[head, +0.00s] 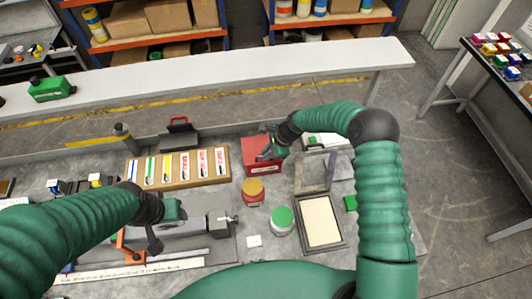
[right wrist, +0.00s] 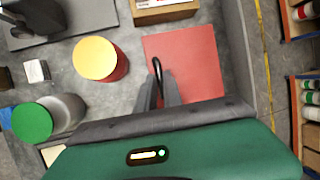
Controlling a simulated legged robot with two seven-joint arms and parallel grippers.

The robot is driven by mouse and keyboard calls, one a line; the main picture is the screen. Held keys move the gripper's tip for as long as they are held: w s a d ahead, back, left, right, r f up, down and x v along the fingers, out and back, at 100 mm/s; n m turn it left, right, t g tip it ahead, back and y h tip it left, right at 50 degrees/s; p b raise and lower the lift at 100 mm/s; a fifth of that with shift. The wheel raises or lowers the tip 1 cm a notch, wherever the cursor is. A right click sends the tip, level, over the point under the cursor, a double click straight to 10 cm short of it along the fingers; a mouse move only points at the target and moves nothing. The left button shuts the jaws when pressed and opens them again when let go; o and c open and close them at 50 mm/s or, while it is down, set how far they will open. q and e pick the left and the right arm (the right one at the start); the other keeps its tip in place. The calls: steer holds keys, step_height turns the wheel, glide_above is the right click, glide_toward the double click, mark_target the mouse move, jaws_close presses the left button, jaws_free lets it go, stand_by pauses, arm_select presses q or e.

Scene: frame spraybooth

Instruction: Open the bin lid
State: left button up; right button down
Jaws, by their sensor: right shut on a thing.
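The red bin (head: 258,167) stands on the bench near the middle of the head view. Its flat red lid (right wrist: 197,60) fills the centre of the right wrist view and appears closed. A thin black loop handle (right wrist: 157,66) rises from the lid. My right gripper (head: 266,156) is over the bin; its fingers (right wrist: 158,92) are shut on the lid handle. The gripper hides part of the lid. My left gripper (head: 155,238) is over a grey tool on the left part of the bench, apart from the bin; its finger gap is unclear.
A can with a yellow-orange top (head: 253,190) and a green-lidded can (head: 282,219) stand in front of the bin. A wooden rack with labelled cards (head: 176,167) is at its left. A framed cream panel (head: 320,221) lies at the right. A long white shelf (head: 220,75) runs behind.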

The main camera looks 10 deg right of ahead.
steer(key=shift+s+a+r, duration=0.1)
steer(key=shift+a, duration=0.75)
arm_select(q)
steer(key=shift+w, duration=0.1)
arm_select(e)
steer(key=shift+d, duration=0.4)
arm_select(q)
steer(key=shift+a, duration=0.2)
arm_select(e)
steer(key=shift+a, duration=0.1)
arm_select(q)
steer(key=shift+f, duration=0.1)
arm_select(e)
steer(key=shift+w+r, duration=0.35)
arm_select(q)
steer(key=shift+s+f+b, duration=0.3)
steer(key=shift+f+b, duration=0.45)
steer(key=shift+b, duration=0.1)
steer(key=shift+s+f+b, duration=0.25)
steer(key=shift+f+b, duration=0.5)
steer(key=shift+b, duration=0.05)
arm_select(e)
steer(key=w+r, duration=0.4)
steer(key=r, duration=0.2)
steer(key=shift+w+d, duration=0.2)
steer(key=shift+w, duration=0.2)
steer(key=shift+f, duration=0.1)
